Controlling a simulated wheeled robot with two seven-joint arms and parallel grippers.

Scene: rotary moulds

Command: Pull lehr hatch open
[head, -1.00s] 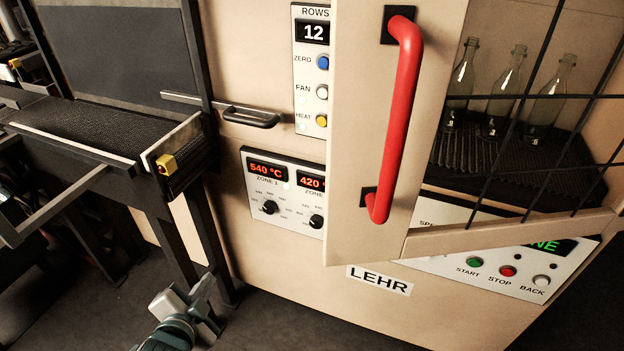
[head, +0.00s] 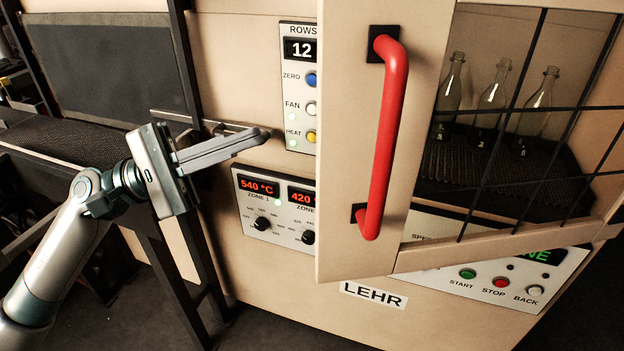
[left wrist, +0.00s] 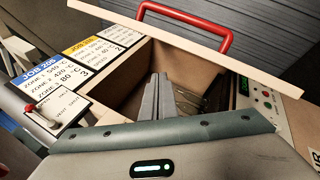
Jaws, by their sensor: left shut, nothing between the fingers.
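The lehr hatch (head: 345,130) is a beige framed door with a dark wire grid and a long red handle (head: 385,150). It stands ajar, its handle edge swung out from the lehr body (head: 260,230). My left gripper (head: 265,135) is shut and empty, its fingers pointing right, to the left of the hatch's free edge. In the left wrist view the shut fingers (left wrist: 163,98) point towards the gap behind the hatch edge (left wrist: 205,52), and the red handle (left wrist: 228,42) is on the far side. I cannot tell whether they touch the hatch. My right gripper is not in view.
Several clear bottles (head: 490,100) stand inside behind the grid. A control panel (head: 300,90) and zone dials (head: 270,210) are on the lehr front near my left gripper. A dark mesh conveyor (head: 70,135) runs at the left.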

